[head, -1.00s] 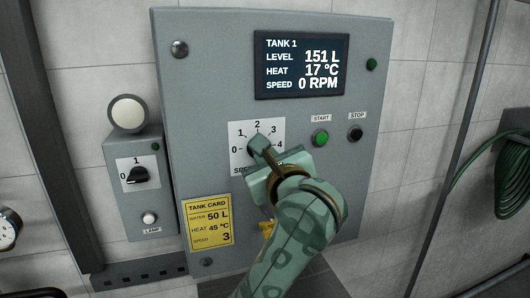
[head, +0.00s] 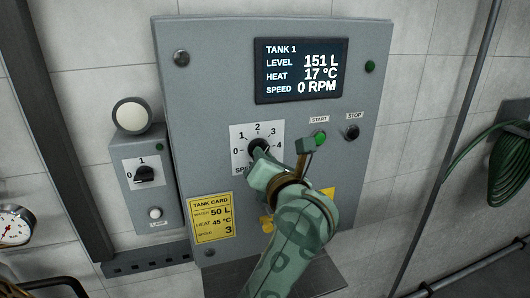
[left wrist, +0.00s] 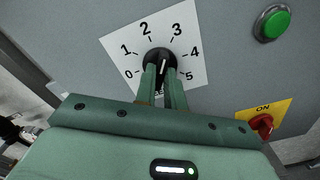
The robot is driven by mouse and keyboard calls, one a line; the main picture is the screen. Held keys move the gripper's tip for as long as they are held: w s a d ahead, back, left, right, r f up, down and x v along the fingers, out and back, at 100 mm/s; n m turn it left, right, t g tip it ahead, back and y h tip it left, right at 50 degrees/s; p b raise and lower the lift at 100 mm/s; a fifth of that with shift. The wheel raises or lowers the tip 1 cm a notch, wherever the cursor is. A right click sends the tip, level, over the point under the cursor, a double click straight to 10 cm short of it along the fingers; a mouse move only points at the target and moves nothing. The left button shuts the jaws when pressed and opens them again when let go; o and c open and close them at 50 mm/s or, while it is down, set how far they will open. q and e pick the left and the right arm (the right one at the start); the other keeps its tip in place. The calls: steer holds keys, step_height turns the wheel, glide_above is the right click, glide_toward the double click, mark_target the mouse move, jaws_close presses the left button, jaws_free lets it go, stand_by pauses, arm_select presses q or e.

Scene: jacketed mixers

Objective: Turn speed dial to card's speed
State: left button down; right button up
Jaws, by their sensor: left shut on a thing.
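The speed dial (head: 257,146) is a black knob on a white plate marked 0 to 5, on the grey panel. My left gripper (head: 259,153) has its fingers on either side of the knob. In the left wrist view, the gripper (left wrist: 163,80) is shut on the speed dial (left wrist: 159,57). The knob's white mark points up, roughly between 2 and 3; its exact setting is hard to tell. The yellow tank card (head: 211,217) reads water 50 L, heat 45 °C, speed 3. The display (head: 301,70) reads 151 L, 17 °C, 0 RPM. My right gripper is out of view.
The green start button (head: 320,138) and black stop button (head: 352,132) sit right of the dial. A red switch (left wrist: 262,124) on a yellow ON plate is at lower right in the wrist view. A lamp box (head: 147,185) with a black knob stands left of the panel.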

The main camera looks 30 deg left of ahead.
arm_select(q)
steer(key=shift+m, duration=1)
steer(key=c, duration=1.5)
jaws_free()
steer(key=shift+w, duration=0.1)
steer(key=shift+d+f, duration=0.1)
